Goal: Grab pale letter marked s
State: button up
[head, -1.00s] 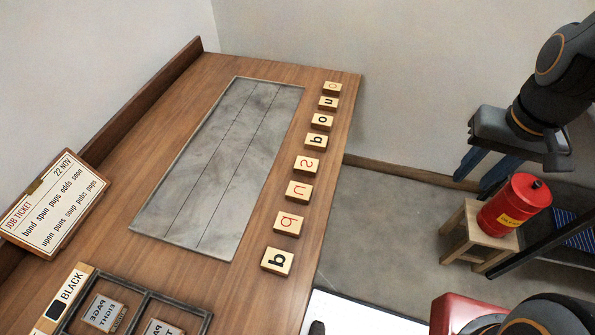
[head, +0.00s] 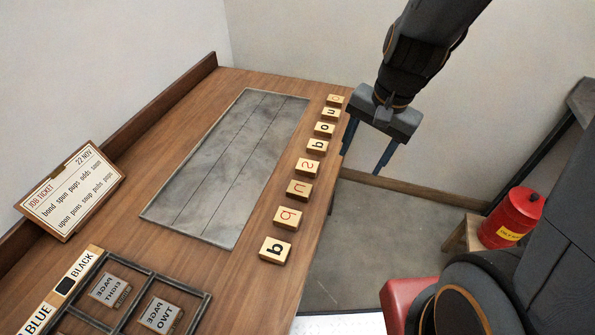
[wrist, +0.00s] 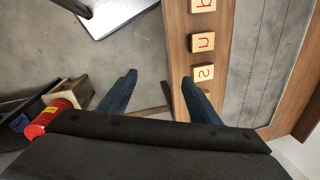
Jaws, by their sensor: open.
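The pale letter block marked with a red s (head: 308,167) lies in the row of letter blocks along the right edge of the wooden table. It also shows in the wrist view (wrist: 205,73), just right of the right fingertip. My gripper (head: 363,160) is open and empty, pointing down beyond the table's right edge, to the right of the s block. In the wrist view my gripper (wrist: 159,79) has its fingers wide apart, with floor and table edge between them. Its right finger covers part of the row.
A grey slab (head: 225,165) lies left of the row. A red can (head: 510,218) stands on a stool at right.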

aim_at(308, 165)
jog(key=w+a+f+m+y, duration=0.1)
jog(key=w+a+f+m, duration=0.1)
jog(key=m, duration=0.3)
jog(key=w+a+f+m+y+b, duration=0.1)
jog(key=w+a+f+m, duration=0.2)
jog(key=w+a+m, duration=0.1)
jog(key=w+a+f+m, duration=0.3)
jog(key=w+m, duration=0.1)
jog(key=m, duration=0.1)
jog(key=shift+w+f+m+y, duration=0.15)
jog(key=shift+m+y, duration=0.15)
jog(key=shift+y, duration=0.1)
jog(key=shift+d+x, duration=0.1)
jog(key=shift+x, duration=1.2)
jog(key=shift+d+x, duration=0.15)
jog(key=shift+x, duration=1.15)
jog(key=c, duration=1.1)
